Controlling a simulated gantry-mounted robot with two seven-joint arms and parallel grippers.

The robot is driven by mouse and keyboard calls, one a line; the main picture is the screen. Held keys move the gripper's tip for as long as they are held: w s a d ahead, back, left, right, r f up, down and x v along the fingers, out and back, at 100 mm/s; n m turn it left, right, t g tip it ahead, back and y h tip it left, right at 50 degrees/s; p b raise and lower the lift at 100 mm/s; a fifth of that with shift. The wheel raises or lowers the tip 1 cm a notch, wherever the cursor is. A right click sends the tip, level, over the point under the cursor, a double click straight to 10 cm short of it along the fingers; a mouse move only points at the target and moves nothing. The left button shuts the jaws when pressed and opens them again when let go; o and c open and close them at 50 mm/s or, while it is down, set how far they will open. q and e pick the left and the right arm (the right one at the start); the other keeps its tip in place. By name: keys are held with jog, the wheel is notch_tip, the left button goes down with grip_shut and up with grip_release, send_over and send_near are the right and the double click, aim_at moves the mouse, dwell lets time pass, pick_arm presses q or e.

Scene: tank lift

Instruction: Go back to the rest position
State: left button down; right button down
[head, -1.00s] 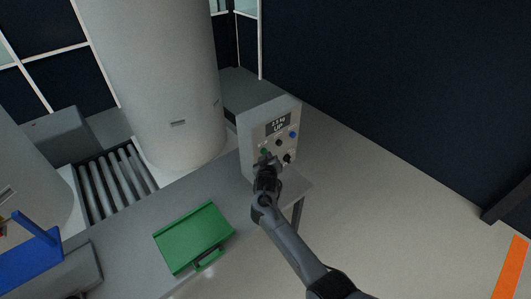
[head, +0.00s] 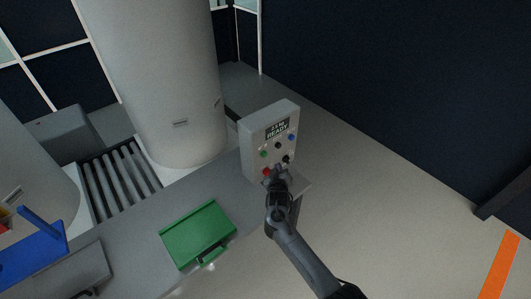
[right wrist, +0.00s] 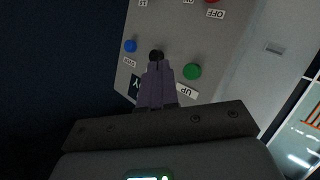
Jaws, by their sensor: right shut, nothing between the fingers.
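The grey control box (head: 262,143) stands on the right end of the grey bench, with a small display (head: 277,129) whose lower line appears to read READY. Its face carries a green button (head: 264,154), a blue button (head: 291,137), a red button (head: 267,171) and dark knobs. My right gripper (head: 278,172) is shut and empty in front of the lower part of the face. In the right wrist view the closed fingers (right wrist: 156,72) point at the panel, between the blue (right wrist: 131,46) and green (right wrist: 192,71) buttons; contact cannot be told. My left gripper is out of view.
A green tray-like case (head: 198,234) with a handle lies on the bench (head: 140,232). A blue holder (head: 35,252) is at the left. Large pale cylinders (head: 158,80) and a roller conveyor (head: 115,180) stand behind. The floor at right (head: 400,210) is clear.

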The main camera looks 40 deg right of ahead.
jog(key=shift+s, duration=0.1)
dwell(0.3)
jog(key=shift+f, duration=0.1)
jog(key=s+f+n+g+p, duration=0.1)
jog(key=s+f+p, duration=0.1)
jog(key=s+f, duration=0.55)
jog(key=s+a+n+y+p, duration=0.2)
jog(key=s+a+y+p, duration=0.1)
jog(key=s, duration=0.9)
jog(key=s+a+r+n+g+y+p, duration=0.1)
jog(key=s+a+r+g+y+p, duration=0.2)
jog(key=s+a+r, duration=1.4)
jog(key=shift+s+a+r+g+y, duration=0.15)
jog(key=shift+s+g+y, duration=1)
jog(key=shift+g+y, duration=0.65)
